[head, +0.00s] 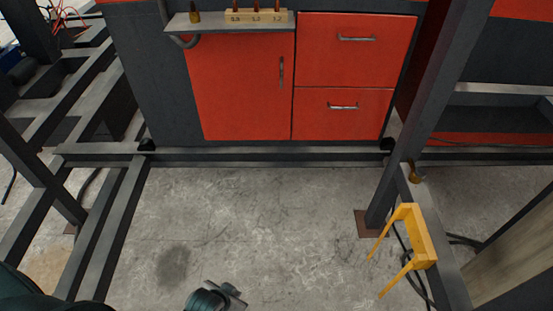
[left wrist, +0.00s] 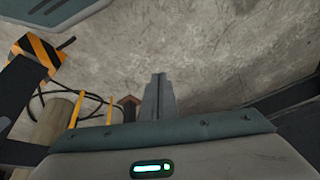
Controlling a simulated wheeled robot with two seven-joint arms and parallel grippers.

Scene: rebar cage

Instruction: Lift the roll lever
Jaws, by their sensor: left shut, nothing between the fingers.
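A yellow two-pronged piece (head: 424,238) sits on the dark frame at the right in the head view, its prongs pointing down to the left. I cannot tell whether it is the roll lever; no other clear lever shows. Two yellow prongs (left wrist: 109,108) also show in the left wrist view, left of the fingers. My left gripper (head: 231,293) is at the bottom edge of the head view, well left of the yellow piece. Its fingers (left wrist: 158,85) are shut together and empty over the concrete floor. My right gripper is in neither view.
A dark upright post (head: 425,105) rises beside the yellow piece. Black cables (head: 400,240) lie near it. A black-and-yellow striped block (left wrist: 38,52) shows in the wrist view. The middle floor is clear.

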